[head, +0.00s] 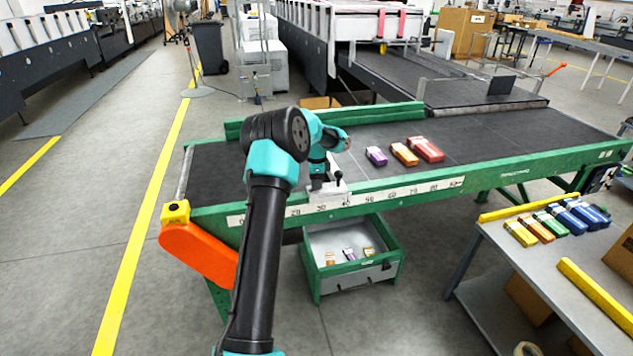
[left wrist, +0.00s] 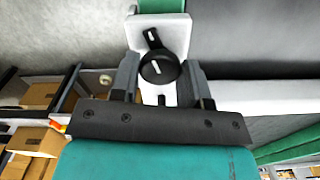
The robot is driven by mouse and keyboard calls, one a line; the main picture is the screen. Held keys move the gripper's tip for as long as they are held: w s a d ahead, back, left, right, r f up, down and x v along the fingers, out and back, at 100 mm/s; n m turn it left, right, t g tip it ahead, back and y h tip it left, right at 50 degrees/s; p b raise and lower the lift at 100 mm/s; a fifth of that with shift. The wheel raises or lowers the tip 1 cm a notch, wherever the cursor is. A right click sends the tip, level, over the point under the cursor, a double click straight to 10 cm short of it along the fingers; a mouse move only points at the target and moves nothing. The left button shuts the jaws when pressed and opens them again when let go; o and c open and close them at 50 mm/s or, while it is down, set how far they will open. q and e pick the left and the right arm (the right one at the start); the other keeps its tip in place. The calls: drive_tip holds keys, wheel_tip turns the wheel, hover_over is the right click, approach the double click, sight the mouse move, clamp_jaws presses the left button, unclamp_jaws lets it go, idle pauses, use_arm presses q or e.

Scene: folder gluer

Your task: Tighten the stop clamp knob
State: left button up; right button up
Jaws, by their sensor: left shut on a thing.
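The stop clamp is a white bracket (head: 328,198) on the green front rail of the conveyor, over the number scale near 30 to 40. Its round black knob (left wrist: 160,69) carries a white line that is close to upright in the left wrist view. A small black lever (left wrist: 152,38) stands beyond the knob; it also shows in the head view (head: 338,178). My left gripper (head: 318,184) is at the bracket, its two fingers on either side of the knob and shut on it. In the head view the gripper hides the knob. My right gripper is not in view.
Purple, orange and red boxes (head: 404,154) lie on the dark conveyor belt (head: 480,135). A green-edged bin (head: 352,278) with small boxes stands below the rail. A grey table (head: 510,262) with several coloured boxes is at the right. An orange guard (head: 198,254) is at the left end.

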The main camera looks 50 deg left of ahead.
use_arm(q)
drive_tip(key=m, duration=0.4)
drive_tip(key=shift+m, duration=0.4)
drive_tip(key=m, duration=0.9)
drive_tip(key=shift+m, duration=1.8)
drive_tip(key=o, duration=0.9)
wheel_tip(320, 180, up, 18)
drive_tip(key=shift+f, duration=0.25)
